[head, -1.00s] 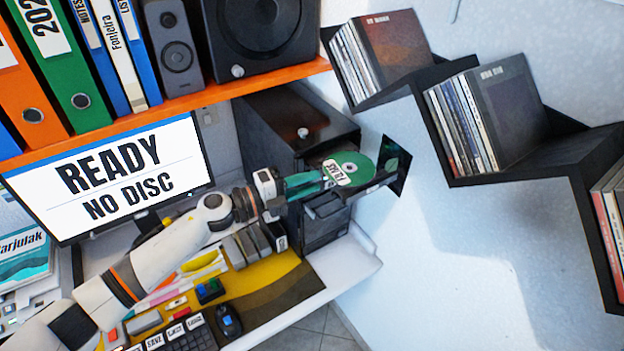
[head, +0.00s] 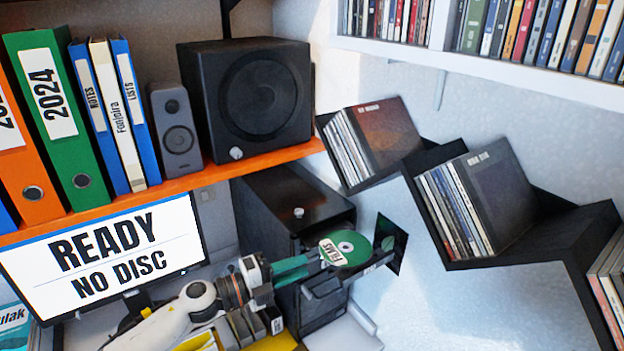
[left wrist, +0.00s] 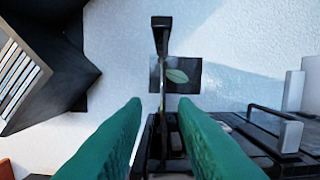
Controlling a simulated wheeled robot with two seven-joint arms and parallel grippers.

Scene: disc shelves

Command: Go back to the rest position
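A green disc (head: 353,246) with a white FILMS label lies at the extended black tray (head: 378,262) of the black computer tower (head: 290,205) in the head view. My left gripper (head: 312,262) has green fingers and reaches the near side of the disc. In the left wrist view the fingers of my left gripper (left wrist: 161,104) stand apart, with the narrow dark tray (left wrist: 161,38) seen nearly edge-on beyond and between them. Contact with the disc cannot be made out. The monitor (head: 105,255) reads READY, NO DISC. My right gripper is not in view.
Black zigzag shelves (head: 560,245) with discs are on the wall to the right. A white shelf (head: 500,72) is above. An orange shelf (head: 200,180) with binders and a speaker (head: 255,100) is above the monitor. Open wall space lies below the zigzag shelves.

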